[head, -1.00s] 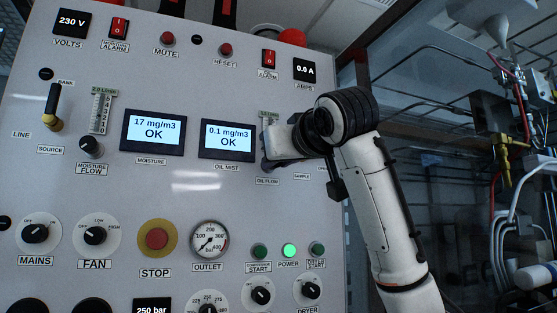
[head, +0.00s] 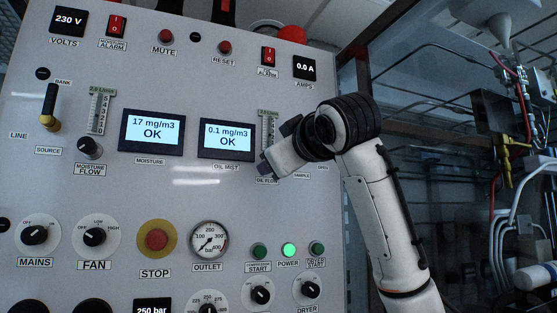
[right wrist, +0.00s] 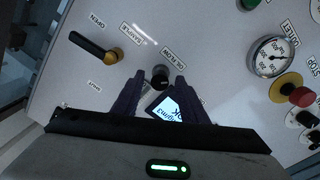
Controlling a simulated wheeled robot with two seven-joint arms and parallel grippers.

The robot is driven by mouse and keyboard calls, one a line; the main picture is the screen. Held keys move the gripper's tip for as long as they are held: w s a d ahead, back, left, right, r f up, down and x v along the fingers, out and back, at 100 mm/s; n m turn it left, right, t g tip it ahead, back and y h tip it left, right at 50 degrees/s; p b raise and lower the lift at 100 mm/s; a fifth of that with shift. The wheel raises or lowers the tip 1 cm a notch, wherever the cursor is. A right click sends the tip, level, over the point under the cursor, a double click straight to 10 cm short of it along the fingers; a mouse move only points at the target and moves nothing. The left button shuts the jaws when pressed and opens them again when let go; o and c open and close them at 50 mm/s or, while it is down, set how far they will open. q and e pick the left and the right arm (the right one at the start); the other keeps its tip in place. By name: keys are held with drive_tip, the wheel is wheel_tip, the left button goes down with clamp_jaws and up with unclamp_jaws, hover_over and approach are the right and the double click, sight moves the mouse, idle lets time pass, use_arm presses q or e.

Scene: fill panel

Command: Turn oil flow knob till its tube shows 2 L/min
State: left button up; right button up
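The black oil flow knob (right wrist: 160,76) shows in the right wrist view between the two dark fingertips of my right gripper (right wrist: 160,77). The fingers are apart, with a small gap on each side of the knob. In the head view my right gripper (head: 270,165) is in front of the knob and hides it. The oil flow tube (head: 268,128) shows behind it with its scale, its lower part close to the gripper; its reading is too small to tell. The "OIL FLOW" label (head: 267,181) is partly visible. My left gripper is not in view.
The oil mist display (head: 227,139) reads 0.1 mg/m3 OK, left of the gripper. A black lever with a yellow base (right wrist: 96,46) stands beside the knob. The moisture flow knob (head: 89,148) and its tube (head: 99,112) are further left. Pipes (head: 505,150) are at the right.

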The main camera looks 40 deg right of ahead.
drive_tip(key=b+v, duration=0.3)
drive_tip(key=v, duration=0.7)
drive_tip(key=shift+s, duration=0.2)
drive_tip(key=shift+f, duration=0.1)
idle(0.4)
